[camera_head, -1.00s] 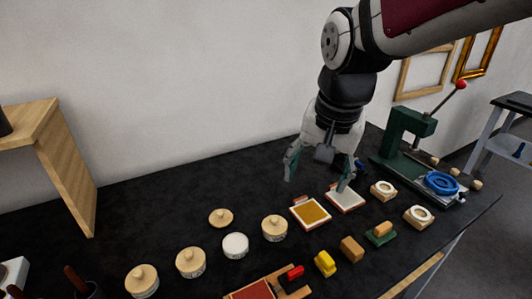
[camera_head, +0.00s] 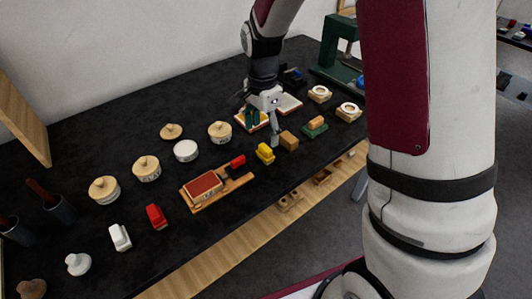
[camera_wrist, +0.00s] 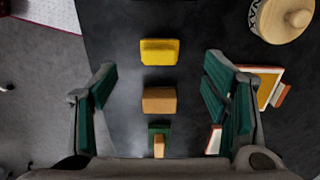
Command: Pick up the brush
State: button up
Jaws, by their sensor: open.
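My gripper (camera_head: 263,127) is open and empty, low over the black table near its front edge. In the wrist view, its two green-padded fingers (camera_wrist: 160,72) stand wide apart. A tan block (camera_wrist: 160,100) shows between them, with a yellow block (camera_wrist: 159,51) beyond the fingertips. A green piece with a tan top (camera_wrist: 158,140) shows nearest the palm. In the head view, the yellow block (camera_head: 265,153), tan block (camera_head: 289,140) and green piece (camera_head: 315,127) form a row right beside the gripper. I cannot tell for sure which thing is the brush.
A wooden tray (camera_head: 194,207) with a red pad lies left of the yellow block. Lidded round pots (camera_head: 146,168) stand behind. Dark cups (camera_head: 60,209) with brown handles stand far left. A green press (camera_head: 330,55) stands at the back right. My arm hides the right side.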

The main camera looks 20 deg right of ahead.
aim_at(264, 148)
jog(key=shift+f+p, duration=0.3)
jog(key=shift+f, duration=4.1)
jog(key=c, duration=1.2)
